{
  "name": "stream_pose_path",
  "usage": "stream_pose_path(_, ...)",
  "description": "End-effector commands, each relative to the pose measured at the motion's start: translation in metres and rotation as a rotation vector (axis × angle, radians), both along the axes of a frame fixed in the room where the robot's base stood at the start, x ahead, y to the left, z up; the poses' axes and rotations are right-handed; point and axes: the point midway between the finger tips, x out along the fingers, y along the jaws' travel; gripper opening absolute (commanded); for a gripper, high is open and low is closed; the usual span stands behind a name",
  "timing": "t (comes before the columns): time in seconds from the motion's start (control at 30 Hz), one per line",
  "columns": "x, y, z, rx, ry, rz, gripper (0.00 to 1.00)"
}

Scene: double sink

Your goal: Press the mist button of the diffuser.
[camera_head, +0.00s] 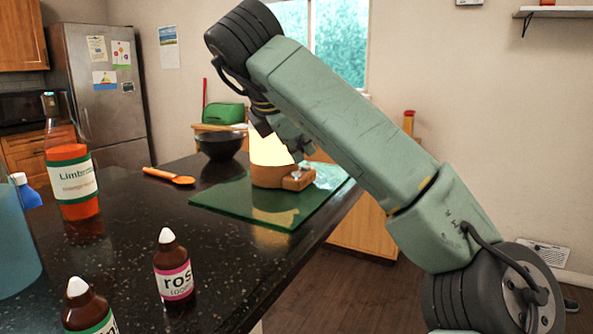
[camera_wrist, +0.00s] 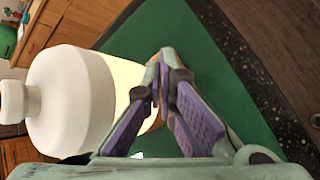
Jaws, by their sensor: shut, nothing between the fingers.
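The diffuser (camera_head: 268,150) stands on a green mat (camera_head: 225,197) on the dark counter. It has a glowing pale body and an orange-brown base (camera_head: 268,178) with a protruding block on the right that carries small light-coloured buttons. I cannot tell which one is the mist button. In the wrist view the white upper part of the diffuser (camera_wrist: 70,100) fills the left side. My gripper (camera_wrist: 160,88) is shut and empty, beside the diffuser's glowing part, with its fingertips hiding most of the base. In the head view my gripper (camera_head: 301,146) is close to the diffuser, above the button block; contact cannot be made out.
A black bowl (camera_head: 220,146) and an orange spoon (camera_head: 170,176) lie behind and left of the mat. A tall Limbross-like labelled bottle (camera_head: 73,183) and small dropper bottles (camera_head: 174,268) stand on the left and front of the counter. The counter's right edge is near the mat.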

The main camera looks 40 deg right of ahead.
Motion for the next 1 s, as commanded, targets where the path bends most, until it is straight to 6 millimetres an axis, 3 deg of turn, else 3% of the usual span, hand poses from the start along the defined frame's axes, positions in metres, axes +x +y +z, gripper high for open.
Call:
stream_pose_path(0.57, 0.0, 0.001, 0.058, -0.004, -0.001, 0.0, 0.0)
stream_pose_path(0.87, 0.001, 0.002, 0.058, -0.006, 0.001, 0.001, 0.0)
stream_pose_path(1.0, 0.001, 0.002, 0.048, -0.006, 0.002, 0.001, 0.0)
